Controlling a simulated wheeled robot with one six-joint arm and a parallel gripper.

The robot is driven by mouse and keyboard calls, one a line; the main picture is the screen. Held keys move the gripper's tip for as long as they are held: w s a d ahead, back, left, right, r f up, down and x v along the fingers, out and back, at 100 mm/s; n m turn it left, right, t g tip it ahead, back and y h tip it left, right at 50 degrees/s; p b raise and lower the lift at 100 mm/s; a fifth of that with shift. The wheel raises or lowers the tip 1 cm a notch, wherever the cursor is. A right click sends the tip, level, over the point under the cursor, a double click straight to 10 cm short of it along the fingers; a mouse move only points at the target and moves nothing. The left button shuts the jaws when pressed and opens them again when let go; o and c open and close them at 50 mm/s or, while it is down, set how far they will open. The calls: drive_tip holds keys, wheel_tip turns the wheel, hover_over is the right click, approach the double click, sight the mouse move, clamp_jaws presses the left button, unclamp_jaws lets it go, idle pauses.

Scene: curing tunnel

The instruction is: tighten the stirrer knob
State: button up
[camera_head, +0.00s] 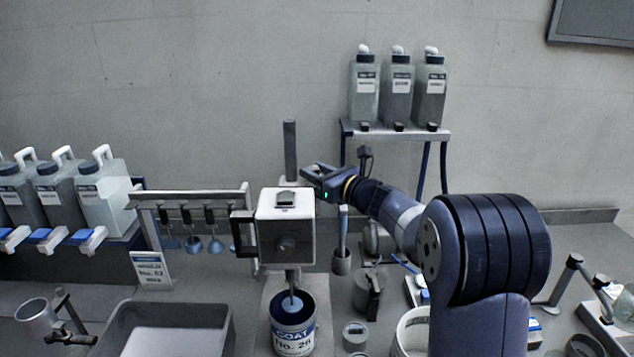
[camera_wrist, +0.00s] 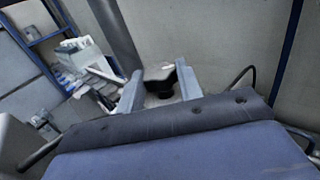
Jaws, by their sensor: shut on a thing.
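My gripper (camera_head: 309,174) reaches in from the right, at the post just behind and above the head. In the wrist view the jaws (camera_wrist: 160,88) are closed around a dark knob (camera_wrist: 162,84), beside the post (camera_wrist: 114,32). The knob cannot be made out in the head view.
Several jugs (camera_head: 100,195) stand at far left. Bottles (camera_head: 398,90) stand on a raised shelf (camera_head: 395,134) behind my arm. Small cups and tools crowd the bench at right.

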drive_tip(key=shift+s+a+f+m+t+h+b, duration=0.15)
drive_tip(key=shift+m+t+h+b, duration=0.6)
drive_tip(key=shift+b, duration=0.75)
drive_tip(key=shift+a+f+m+t+h+b, duration=0.15)
drive_tip(key=shift+m+t+h+b, duration=0.55)
drive_tip(key=shift+b, duration=0.8)
drive_tip(key=shift+r+m+h+b, duration=0.1)
drive_tip(key=shift+m+h+b, duration=0.25)
drive_tip(key=shift+h+b, duration=0.65)
drive_tip(key=shift+r+b, duration=0.2)
drive_tip(key=shift+b, duration=0.25)
drive_tip(key=o, duration=1)
drive_tip(key=shift+d, duration=0.15)
